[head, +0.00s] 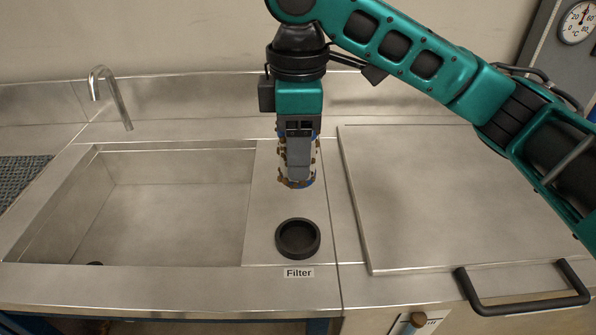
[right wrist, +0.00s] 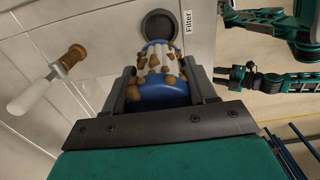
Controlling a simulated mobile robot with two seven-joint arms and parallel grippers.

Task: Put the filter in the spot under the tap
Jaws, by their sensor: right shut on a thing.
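The filter (right wrist: 155,58) is a white cylinder with brown blotches and blue ends. My right gripper (right wrist: 155,88) is shut on it, with a finger on each side. In the head view the gripper (head: 298,165) hangs pointing down, and the filter is mostly hidden behind its fingers. The filter is upright, above and a little behind a black round holder (head: 298,240) labelled "Filter". The holder looks empty and shows beyond the filter in the right wrist view (right wrist: 158,25). The tap (head: 111,97) curves over the back left of the sink. My left gripper (right wrist: 232,77) shows small in the right wrist view.
The open sink basin (head: 170,205) lies left of the holder. A flat metal cover (head: 430,190) lies right of it, with a black bar handle (head: 525,300) at the front. The "Filter" label (head: 299,273) is on the front edge. A dial gauge (head: 578,23) is at the back right.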

